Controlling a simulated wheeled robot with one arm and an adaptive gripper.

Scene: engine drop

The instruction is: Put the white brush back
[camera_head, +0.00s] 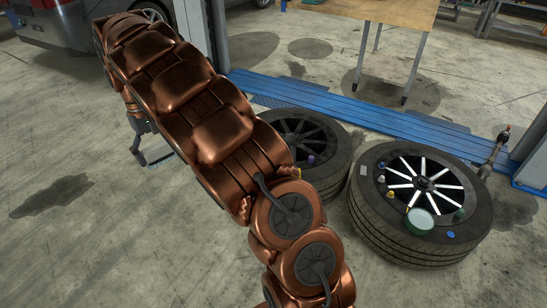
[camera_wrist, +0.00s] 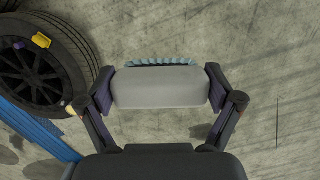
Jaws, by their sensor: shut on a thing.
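The white brush (camera_wrist: 160,88) is a pale grey-white block with light blue bristles along its far side. It is held crosswise between the two fingers of my gripper (camera_wrist: 160,90) in the wrist view, above the concrete floor. In the head view my gripper (camera_head: 148,146) is at the left, partly hidden behind my copper-coloured arm. The brush also shows there as a pale block (camera_head: 158,153) at the fingertips.
Two tyres lie flat: one (camera_head: 338,152) partly behind my arm, one (camera_head: 368,222) at right with a green-rimmed round container (camera_head: 419,221) and small coloured pieces. A blue ramp (camera_head: 345,103) runs behind them. A wooden table (camera_head: 385,10) stands behind. Floor at left is clear.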

